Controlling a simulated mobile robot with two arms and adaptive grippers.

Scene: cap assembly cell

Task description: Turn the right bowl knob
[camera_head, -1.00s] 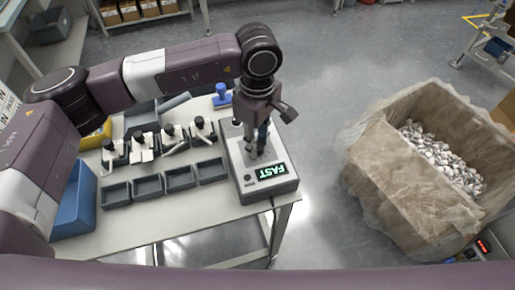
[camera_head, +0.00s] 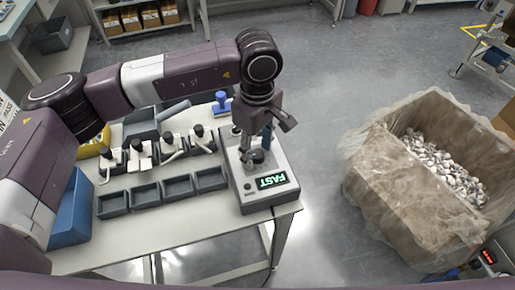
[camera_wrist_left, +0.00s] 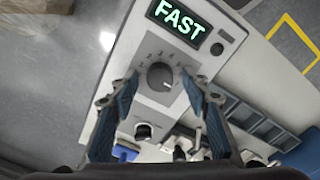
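A grey control box (camera_head: 284,163) with a lit display reading FAST (camera_head: 271,181) stands at the right end of the table. It also fills the middle of the left wrist view (camera_wrist_left: 190,62). Its round dark dial knob (camera_wrist_left: 160,76) sits below the display there, with marks around it; in the head view the knob (camera_head: 257,156) is partly covered. My left gripper (camera_head: 254,151) points down over the knob. In the left wrist view its fingertips (camera_wrist_left: 159,78) are apart on either side of the knob, with gaps showing. My right gripper is not in view.
A row of small grey trays (camera_head: 145,197) and several black-and-white fixtures lie left of the box. A blue-handled object (camera_head: 221,100) stands behind it. A second dark knob (camera_wrist_left: 143,131) is on the box. A large lined bin (camera_head: 395,200) stands right, beyond clear floor.

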